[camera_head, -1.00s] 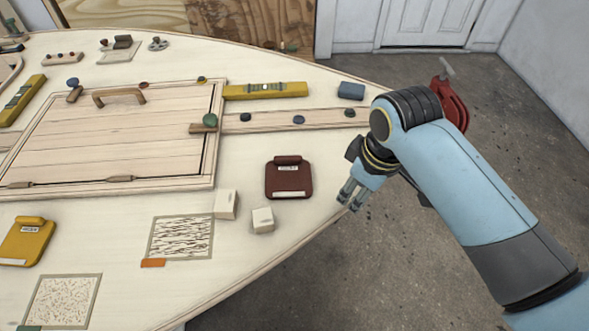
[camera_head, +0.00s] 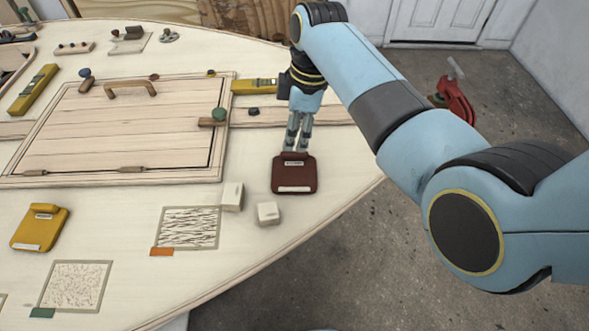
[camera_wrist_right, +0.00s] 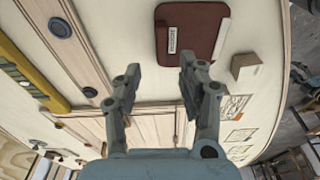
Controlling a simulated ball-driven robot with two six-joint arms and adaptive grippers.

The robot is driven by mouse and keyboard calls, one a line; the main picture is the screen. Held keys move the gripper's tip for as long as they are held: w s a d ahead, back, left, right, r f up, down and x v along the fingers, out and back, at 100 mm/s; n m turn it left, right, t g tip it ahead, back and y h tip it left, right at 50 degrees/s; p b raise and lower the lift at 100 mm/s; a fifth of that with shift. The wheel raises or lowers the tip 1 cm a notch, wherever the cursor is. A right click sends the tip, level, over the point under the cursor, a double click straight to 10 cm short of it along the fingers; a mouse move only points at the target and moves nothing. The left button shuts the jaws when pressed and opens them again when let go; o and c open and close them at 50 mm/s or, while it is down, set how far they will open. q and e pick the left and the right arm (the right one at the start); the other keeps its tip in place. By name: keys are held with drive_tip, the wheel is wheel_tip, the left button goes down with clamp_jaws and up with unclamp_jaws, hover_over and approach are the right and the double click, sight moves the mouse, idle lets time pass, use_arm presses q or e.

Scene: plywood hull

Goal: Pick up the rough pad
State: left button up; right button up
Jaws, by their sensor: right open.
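A dark red pad (camera_head: 295,178) with a small dark-lettered label and a white strip lies on the pale hull panel, near its right edge. A yellow pad (camera_head: 36,232) of similar make lies at the left. The labels are too small to read, so I cannot tell which pad is the rough one. My right gripper (camera_head: 298,149) hangs fingers down at the red pad's far edge. In the right wrist view my right gripper (camera_wrist_right: 158,76) is open and empty, and the red pad (camera_wrist_right: 200,38) shows just beyond its fingertips. My left gripper is not in view.
Two small white blocks (camera_head: 268,213) stand below the red pad. A streaked patch (camera_head: 187,227) and a speckled patch (camera_head: 75,285) lie nearer. A yellow level (camera_head: 252,87) lies behind my gripper. A red clamp (camera_head: 457,98) sits beyond the panel's right edge.

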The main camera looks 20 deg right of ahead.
sight(295, 153)
wheel_tip(295, 153, down, 5)
drive_tip(key=shift+s+a+f, duration=0.1)
drive_tip(key=shift+f, duration=0.05)
drive_tip(key=shift+c, duration=0.2)
clamp_jaws()
